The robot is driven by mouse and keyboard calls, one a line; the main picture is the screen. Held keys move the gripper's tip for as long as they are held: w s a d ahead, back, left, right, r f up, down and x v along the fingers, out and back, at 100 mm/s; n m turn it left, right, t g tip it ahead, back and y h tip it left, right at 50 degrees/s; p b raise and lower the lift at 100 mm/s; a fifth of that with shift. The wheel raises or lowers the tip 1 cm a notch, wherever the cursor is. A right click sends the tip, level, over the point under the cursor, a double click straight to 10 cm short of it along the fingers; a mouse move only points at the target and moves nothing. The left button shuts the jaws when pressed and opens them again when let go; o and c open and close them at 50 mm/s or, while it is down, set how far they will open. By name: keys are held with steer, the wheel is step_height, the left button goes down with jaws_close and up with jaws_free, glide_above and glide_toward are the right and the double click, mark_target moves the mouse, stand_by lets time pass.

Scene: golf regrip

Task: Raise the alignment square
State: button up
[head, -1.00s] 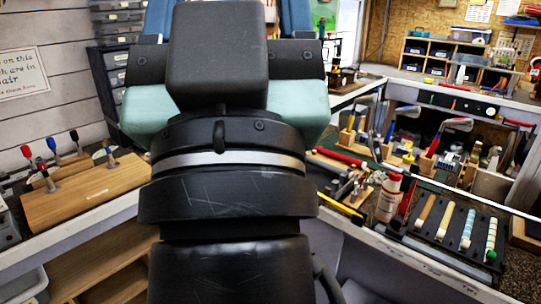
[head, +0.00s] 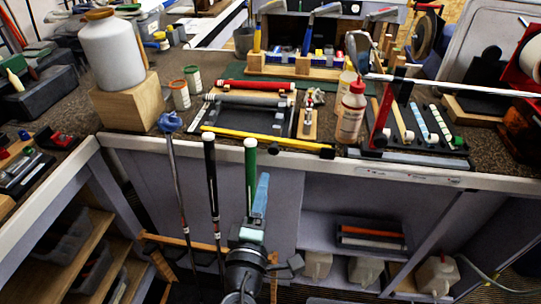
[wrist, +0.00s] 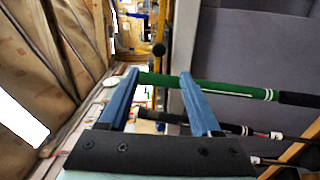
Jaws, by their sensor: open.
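My gripper (head: 260,188) is in front of the bench, below its front edge, with blue fingers pointing up. In the wrist view my gripper (wrist: 160,76) is open, with no object clearly held. A green club grip (wrist: 228,88) crosses the wrist view at the fingertips; I cannot tell whether they touch it. It also shows upright beside my gripper in the head view (head: 250,158). A thin red upright piece (head: 381,117) with a dark foot stands on the bench, perhaps the alignment square; I cannot tell for sure. It is well apart from my gripper, up and to the right.
Black-gripped (head: 210,165) and blue-topped (head: 169,122) clubs stand left of my gripper. On the bench are a yellow bar (head: 262,141), a red-capped bottle (head: 350,115), a white jug (head: 111,52) on a wooden block and several grips on a dark tray (head: 455,140).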

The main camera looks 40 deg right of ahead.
mark_target(273, 152)
steer(key=x, duration=1.1)
steer(key=shift+d+r, duration=0.1)
steer(key=shift+d, duration=0.05)
jaws_close()
stand_by(1.0)
